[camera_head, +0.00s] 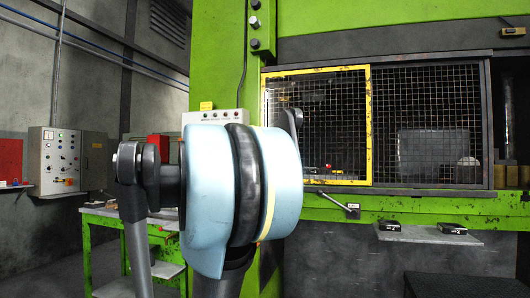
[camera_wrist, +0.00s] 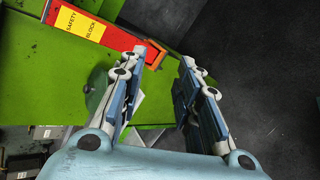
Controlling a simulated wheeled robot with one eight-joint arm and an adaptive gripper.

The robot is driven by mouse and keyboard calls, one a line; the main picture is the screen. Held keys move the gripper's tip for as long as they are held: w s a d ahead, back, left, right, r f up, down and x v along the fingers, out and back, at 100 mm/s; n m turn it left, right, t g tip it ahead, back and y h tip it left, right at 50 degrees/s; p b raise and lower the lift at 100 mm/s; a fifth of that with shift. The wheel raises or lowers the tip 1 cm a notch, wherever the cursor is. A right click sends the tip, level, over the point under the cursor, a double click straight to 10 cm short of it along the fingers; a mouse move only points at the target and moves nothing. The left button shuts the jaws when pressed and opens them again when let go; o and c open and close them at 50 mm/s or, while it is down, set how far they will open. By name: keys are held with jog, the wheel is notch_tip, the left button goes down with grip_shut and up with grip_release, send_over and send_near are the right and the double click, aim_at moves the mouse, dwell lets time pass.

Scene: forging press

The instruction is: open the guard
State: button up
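The guard is a wire mesh panel in a yellow frame (camera_head: 368,120), upright on the left half of the green press opening. Dark mesh (camera_head: 440,120) covers the right half. My blue arm link hides the guard's lower left corner in the head view. My gripper (camera_wrist: 171,58) shows in the wrist view with its two fingers apart and nothing between them. It points down over a green bench top, beside a red block. The guard is not in the wrist view, and my gripper is hidden in the head view.
The red block with a yellow "SAFETY BLOCK" label (camera_wrist: 82,25) lies on the green surface (camera_wrist: 40,75). A lever (camera_head: 340,205) juts from the press below the guard. A grey shelf (camera_head: 430,235) holds small dark items. A control box (camera_head: 60,160) hangs at left.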

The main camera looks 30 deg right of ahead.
jog(key=w+d+r+n+t+h, duration=0.1)
jog(key=w+d+r+n+h, duration=0.1)
jog(key=w+d+r+n, duration=0.45)
jog(key=w+d+r+n+t+h, duration=0.1)
jog(key=w+d+r+n+h, duration=0.15)
jog(key=r, duration=0.75)
jog(key=w+d+r+n+t+h, duration=0.1)
jog(key=w+d+r+n, duration=0.35)
jog(key=r, duration=0.35)
jog(key=shift+m, duration=0.35)
jog(key=x, duration=1.7)
jog(key=shift+w+a, duration=0.15)
